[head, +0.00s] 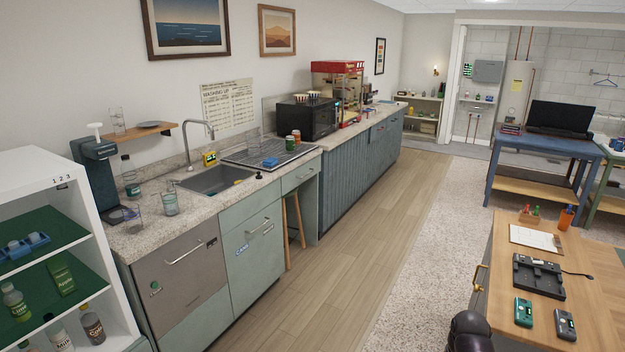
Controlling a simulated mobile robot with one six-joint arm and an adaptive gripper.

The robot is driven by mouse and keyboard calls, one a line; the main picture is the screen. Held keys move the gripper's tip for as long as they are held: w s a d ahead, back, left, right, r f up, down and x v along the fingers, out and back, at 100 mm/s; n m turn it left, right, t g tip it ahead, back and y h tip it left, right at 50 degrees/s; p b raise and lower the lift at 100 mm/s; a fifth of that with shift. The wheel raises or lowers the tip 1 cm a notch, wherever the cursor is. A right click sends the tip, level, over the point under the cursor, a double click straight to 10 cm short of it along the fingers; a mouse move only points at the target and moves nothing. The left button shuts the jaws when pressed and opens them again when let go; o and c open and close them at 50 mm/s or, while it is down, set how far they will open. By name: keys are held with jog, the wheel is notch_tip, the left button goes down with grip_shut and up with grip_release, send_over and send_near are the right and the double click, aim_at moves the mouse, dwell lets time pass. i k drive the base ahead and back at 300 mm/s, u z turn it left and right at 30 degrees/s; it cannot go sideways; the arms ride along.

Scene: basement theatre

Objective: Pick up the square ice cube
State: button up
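I cannot make out a square ice cube for certain. A blue tray (26,245) with pale rounded pieces sits on the upper green shelf of the white open cabinet (62,184) at the left; the pieces are too small to identify. A clear glass (170,203) stands on the counter by the sink, and its contents are unclear. A small blue object (270,162) lies on the drainboard (250,157). My gripper is not in view.
A counter (205,205) with a sink (215,180) runs along the left wall. Bottles stand on the cabinet's lower shelves. A wooden table (590,275) with devices is at the right, and a dark rounded object (469,331) is at bottom right. The wooden floor (345,235) between is clear.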

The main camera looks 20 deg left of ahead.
aim_at(34, 237)
jog(key=u, duration=0.2)
jog(key=i, duration=1.6)
jog(key=u, duration=0.65)
jog(key=i, duration=0.7)
jog(key=u, duration=0.8)
jog(key=i, duration=0.55)
jog(key=u, duration=0.7)
jog(key=i, duration=0.6)
jog(key=u, duration=0.3)
